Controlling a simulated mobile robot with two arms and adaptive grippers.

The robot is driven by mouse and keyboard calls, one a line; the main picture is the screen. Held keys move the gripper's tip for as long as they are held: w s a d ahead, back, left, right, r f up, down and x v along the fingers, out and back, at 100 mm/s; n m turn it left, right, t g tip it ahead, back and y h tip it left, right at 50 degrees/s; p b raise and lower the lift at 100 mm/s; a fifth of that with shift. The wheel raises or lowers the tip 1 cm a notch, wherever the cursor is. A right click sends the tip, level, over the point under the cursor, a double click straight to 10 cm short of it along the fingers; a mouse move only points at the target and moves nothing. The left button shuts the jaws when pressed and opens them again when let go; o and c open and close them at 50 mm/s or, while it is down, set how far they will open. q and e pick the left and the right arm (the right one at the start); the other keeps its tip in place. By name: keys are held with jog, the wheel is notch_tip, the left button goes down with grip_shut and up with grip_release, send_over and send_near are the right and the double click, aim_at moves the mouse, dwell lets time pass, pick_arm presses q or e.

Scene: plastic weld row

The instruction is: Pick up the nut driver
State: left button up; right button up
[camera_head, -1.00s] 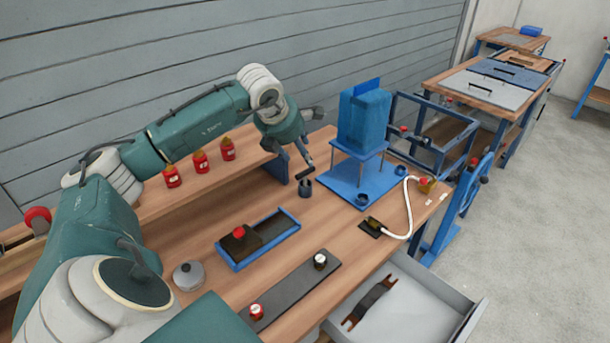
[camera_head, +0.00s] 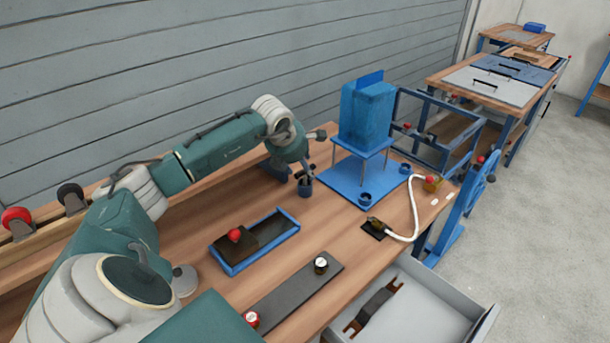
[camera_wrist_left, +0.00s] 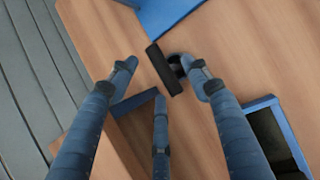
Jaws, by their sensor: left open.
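The nut driver appears to be the dark tool with a black handle (camera_wrist_left: 165,70) standing in a small dark blue cup (camera_head: 306,190) on the bench. In the left wrist view the handle lies between the spread fingertips of my left gripper (camera_wrist_left: 161,78). The cup, beneath the handle, is partly hidden there by the right-hand finger. In the head view my left gripper (camera_head: 307,168) is just above the cup, and the tool's handle is hard to tell from the fingers. My left gripper is open; I cannot tell whether a finger touches the handle. My right gripper is not in view.
A blue stand with a blue block (camera_head: 366,118) is close at the right of the cup. A blue tray (camera_head: 232,268) and a dark strip (camera_head: 290,292) lie nearer. A white hose (camera_head: 416,212) and an open drawer (camera_head: 440,300) are at the right.

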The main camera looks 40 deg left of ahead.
aim_at(305, 180)
pick_arm(q)
jog(key=x, duration=0.3)
jog(key=shift+w+f, duration=0.15)
jog(key=shift+f, duration=0.05)
jog(key=shift+r, duration=0.1)
grip_shut()
jog(key=shift+r, duration=0.1)
